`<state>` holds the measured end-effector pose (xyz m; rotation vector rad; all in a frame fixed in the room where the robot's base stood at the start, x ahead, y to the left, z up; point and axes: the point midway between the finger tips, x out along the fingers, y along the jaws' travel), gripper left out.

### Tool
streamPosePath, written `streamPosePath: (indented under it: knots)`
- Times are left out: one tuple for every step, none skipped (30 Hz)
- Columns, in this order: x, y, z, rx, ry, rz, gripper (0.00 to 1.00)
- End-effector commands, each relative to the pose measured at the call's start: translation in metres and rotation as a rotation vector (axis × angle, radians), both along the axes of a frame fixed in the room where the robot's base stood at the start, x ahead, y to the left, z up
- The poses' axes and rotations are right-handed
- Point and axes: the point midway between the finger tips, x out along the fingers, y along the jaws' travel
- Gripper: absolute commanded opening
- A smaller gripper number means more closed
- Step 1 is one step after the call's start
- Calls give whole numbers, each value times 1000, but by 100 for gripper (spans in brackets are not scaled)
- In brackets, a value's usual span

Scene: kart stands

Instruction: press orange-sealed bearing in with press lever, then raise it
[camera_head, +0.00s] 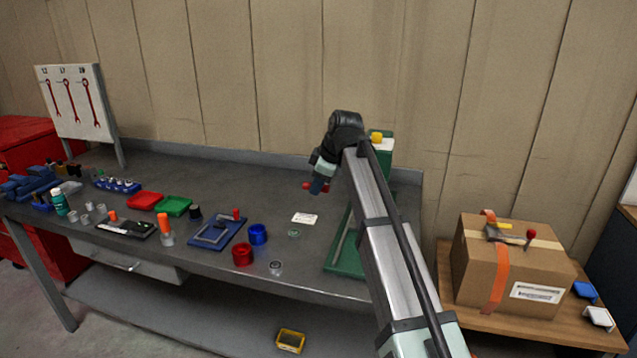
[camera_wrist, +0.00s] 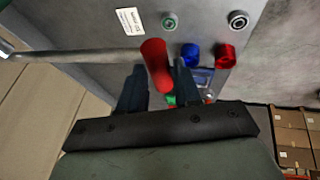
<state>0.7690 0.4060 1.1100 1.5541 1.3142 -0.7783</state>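The press is green; its post top (camera_head: 388,150) shows behind my arm in the head view, and its base (camera_head: 343,262) lies on the bench. In the wrist view the grey press lever (camera_wrist: 80,54) comes in from the left and ends in a red handle (camera_wrist: 155,62). The handle also shows at my gripper in the head view (camera_head: 307,186). My gripper (camera_wrist: 160,78) has its fingers close on both sides of the handle and looks shut on it. No orange-sealed bearing can be made out; my arm hides much of the press.
A green-centred ring (camera_head: 294,233), a dark-centred ring (camera_head: 276,268), a red cup (camera_head: 242,254), a blue cup (camera_head: 257,234) and a white label card (camera_head: 305,218) lie left of the press. A blue fixture (camera_head: 205,245) stands further left. A cardboard box (camera_head: 500,265) sits at the right.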

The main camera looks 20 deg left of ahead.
Motion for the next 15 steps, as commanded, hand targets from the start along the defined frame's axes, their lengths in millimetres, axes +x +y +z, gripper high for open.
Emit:
streamPosePath:
  knots:
    - [0,0,0,0,0,0,28]
    - [0,0,0,0,0,0,25]
    - [0,0,0,0,0,0,21]
    - [0,0,0,0,0,0,18]
    - [0,0,0,0,0,0,15]
    - [0,0,0,0,0,0,11]
    - [0,0,0,0,0,0,8]
    - [0,0,0,0,0,0,6]
    - [0,0,0,0,0,0,2]
    - [0,0,0,0,0,0,0]
    - [0,0,0,0,0,0,0]
    - [0,0,0,0,0,0,0]
    - [0,0,0,0,0,0,0]
    - [0,0,0,0,0,0,0]
    - [0,0,0,0,0,0,0]
